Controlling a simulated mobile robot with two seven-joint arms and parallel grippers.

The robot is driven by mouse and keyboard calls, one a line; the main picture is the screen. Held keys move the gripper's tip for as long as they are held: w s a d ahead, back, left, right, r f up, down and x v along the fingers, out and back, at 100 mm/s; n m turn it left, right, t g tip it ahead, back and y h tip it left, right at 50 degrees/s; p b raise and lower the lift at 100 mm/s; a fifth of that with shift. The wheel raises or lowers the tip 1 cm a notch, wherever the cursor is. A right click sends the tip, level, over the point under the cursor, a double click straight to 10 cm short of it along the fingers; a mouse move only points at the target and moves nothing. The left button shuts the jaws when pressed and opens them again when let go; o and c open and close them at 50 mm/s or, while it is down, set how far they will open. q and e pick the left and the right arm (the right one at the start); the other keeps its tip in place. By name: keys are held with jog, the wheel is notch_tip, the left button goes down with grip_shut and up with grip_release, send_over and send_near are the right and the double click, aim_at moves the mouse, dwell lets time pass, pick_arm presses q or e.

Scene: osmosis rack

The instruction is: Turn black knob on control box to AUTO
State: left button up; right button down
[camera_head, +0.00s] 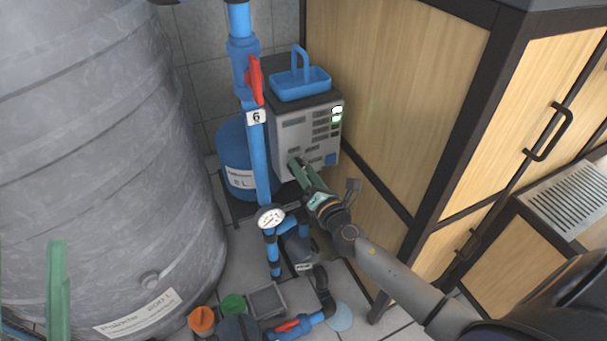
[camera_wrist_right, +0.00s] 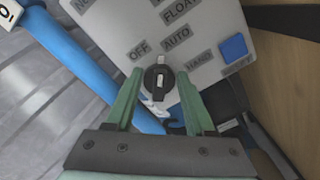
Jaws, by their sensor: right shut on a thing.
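The control box (camera_head: 308,137) is a grey box standing by the wall in the head view. Its panel fills the upper part of the right wrist view, with OFF, AUTO (camera_wrist_right: 176,38) and HAND labels around the black knob (camera_wrist_right: 160,82). The knob's white mark points toward the top of the picture, between the OFF and AUTO labels. My right gripper (camera_head: 297,165) is at the lower front of the box, its green fingers on both sides of the knob and shut on it. My left gripper (camera_head: 30,243) shows two green fingers apart at the lower left edge, with nothing seen between them.
A blue pipe (camera_head: 260,160) with a red valve handle (camera_head: 255,80) and a gauge (camera_head: 270,217) runs left of the box. A blue tray (camera_head: 300,84) sits on top. A grey tank (camera_head: 90,150) fills the left; a wooden cabinet (camera_head: 400,80) stands close on the right.

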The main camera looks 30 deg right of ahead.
jog(key=shift+f+m+b, duration=0.1)
jog(key=shift+m+b, duration=0.2)
jog(key=shift+m, duration=0.4)
jog(key=shift+c, duration=1.3)
grip_release()
jog(key=s+b, duration=0.1)
jog(key=s, duration=1.1)
jog(key=shift+s+a+b, duration=0.25)
jog(key=shift+a+b, duration=0.05)
